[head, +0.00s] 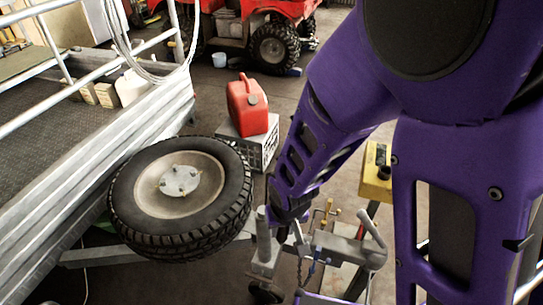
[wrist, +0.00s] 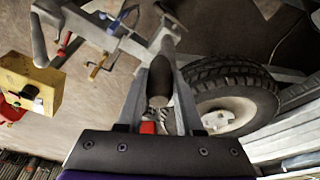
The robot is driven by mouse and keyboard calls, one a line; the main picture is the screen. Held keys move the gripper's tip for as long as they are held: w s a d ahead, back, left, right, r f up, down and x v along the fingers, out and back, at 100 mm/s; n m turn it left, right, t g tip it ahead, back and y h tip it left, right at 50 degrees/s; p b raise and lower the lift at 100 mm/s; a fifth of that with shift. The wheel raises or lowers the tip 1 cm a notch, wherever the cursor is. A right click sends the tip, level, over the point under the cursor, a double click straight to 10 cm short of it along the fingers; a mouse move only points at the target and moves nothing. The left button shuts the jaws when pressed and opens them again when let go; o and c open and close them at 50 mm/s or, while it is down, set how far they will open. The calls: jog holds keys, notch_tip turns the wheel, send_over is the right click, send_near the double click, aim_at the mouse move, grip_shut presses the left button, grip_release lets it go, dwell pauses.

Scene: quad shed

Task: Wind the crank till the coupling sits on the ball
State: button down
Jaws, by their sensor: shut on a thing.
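My gripper (wrist: 160,76) is shut on the dark grip of the crank handle (wrist: 158,92), one finger on each side of it. In the head view my gripper (head: 287,210) hangs beside the top of the grey jockey-wheel post (head: 262,236), and my wrist hides most of the crank. The small wheel (head: 266,292) is at the foot of the post. The grey coupling (head: 345,246) with its raised lever is right of the post; the drawbar also shows in the wrist view (wrist: 92,27). I cannot make out the ball, or whether the coupling touches it.
The spare tyre (head: 180,198) lies close left of the post, by the trailer rail (head: 95,170). A yellow box (head: 377,172) is right of my forearm. A red quad (head: 270,35) stands farther back.

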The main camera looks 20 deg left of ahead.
jog(key=c, duration=0.8)
grip_release()
jog(key=shift+w+a+r, duration=0.2)
jog(key=shift+w+a, duration=0.05)
jog(key=shift+a, duration=0.05)
jog(key=o, duration=0.4)
jog(key=shift+d+f, duration=0.1)
jog(key=shift+s, duration=0.1)
jog(key=shift+d, duration=0.1)
notch_tip(320, 180, up, 10)
jog(key=p, duration=0.7)
jog(key=shift+p, duration=0.3)
jog(key=shift+s+f, duration=0.1)
